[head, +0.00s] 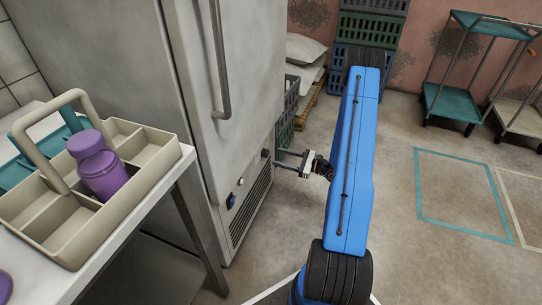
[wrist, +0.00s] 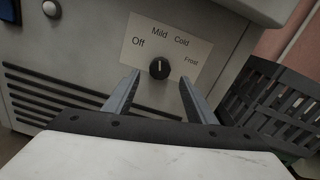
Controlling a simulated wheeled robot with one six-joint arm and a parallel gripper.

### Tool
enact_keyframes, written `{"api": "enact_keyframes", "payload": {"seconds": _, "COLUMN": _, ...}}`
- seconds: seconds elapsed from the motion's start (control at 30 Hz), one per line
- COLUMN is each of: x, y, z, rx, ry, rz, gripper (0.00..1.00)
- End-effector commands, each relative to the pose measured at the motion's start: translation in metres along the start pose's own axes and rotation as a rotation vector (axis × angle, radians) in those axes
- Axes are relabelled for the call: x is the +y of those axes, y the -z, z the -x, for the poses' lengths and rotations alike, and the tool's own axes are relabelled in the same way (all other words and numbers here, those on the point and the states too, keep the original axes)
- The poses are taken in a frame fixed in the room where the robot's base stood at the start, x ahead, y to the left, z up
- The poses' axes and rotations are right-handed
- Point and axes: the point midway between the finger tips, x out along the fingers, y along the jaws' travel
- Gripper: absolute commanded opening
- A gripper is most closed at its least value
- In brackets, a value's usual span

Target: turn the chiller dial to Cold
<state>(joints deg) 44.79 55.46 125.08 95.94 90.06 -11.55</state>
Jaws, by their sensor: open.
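The chiller dial (wrist: 159,68) is a small round black knob on a pale label plate (wrist: 150,47) marked Off, Mild, Cold and Frost. Its white mark points about straight up, towards Mild. My gripper (wrist: 158,79) is open, with one finger to the left of the dial and one to the right, neither visibly touching it. In the head view my gripper (head: 278,158) is at the low front panel of the tall grey chiller (head: 245,70), close to the dial (head: 265,153).
A blue button and a white knob (wrist: 51,9) sit left of the label, above vent slats. A dark crate (wrist: 275,105) stands to the right. A white table (head: 160,205) with a beige caddy (head: 128,208) and a purple bottle (head: 103,172) is at left.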

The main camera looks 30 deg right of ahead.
Motion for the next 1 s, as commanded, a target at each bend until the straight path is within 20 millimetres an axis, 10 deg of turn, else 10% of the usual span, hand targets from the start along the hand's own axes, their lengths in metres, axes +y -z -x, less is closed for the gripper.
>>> {"api": "enact_keyframes", "payload": {"seconds": 0.3, "x": 0.0, "y": 0.0, "z": -0.044, "rx": 0.0, "ry": -0.002, "rz": 0.0, "gripper": 0.51}}
{"api": "enact_keyframes", "payload": {"seconds": 0.77, "x": 0.0, "y": 0.0, "z": -0.054, "rx": 0.0, "ry": 0.0, "rz": 0.0, "gripper": 0.51}}
{"api": "enact_keyframes", "payload": {"seconds": 1.0, "x": 0.0, "y": 0.0, "z": -0.054, "rx": 0.0, "ry": 0.0, "rz": 0.0, "gripper": 0.1}}
